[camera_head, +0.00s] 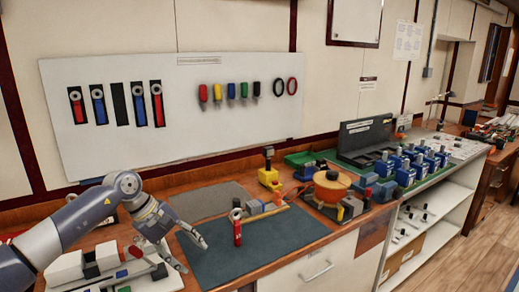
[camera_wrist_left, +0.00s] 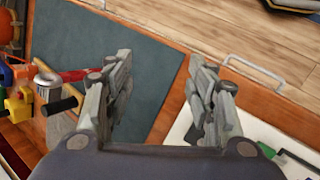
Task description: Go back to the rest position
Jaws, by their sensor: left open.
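My left gripper (camera_head: 196,257) is open and empty, above the left edge of the dark mat (camera_head: 205,268) and to the right of the white rack. In the left wrist view its two fingers (camera_wrist_left: 160,75) are spread, with the mat (camera_wrist_left: 150,50) and wooden counter edge beneath. My right gripper is not in view.
A white rack with blocks (camera_head: 68,268) lies at the lower left, close to my gripper. A yellow device (camera_head: 269,178), an orange round container (camera_head: 331,186) and several blue breakers (camera_head: 405,175) stand to the right. The mat's right part is clear. A white pegboard (camera_head: 180,140) hangs behind.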

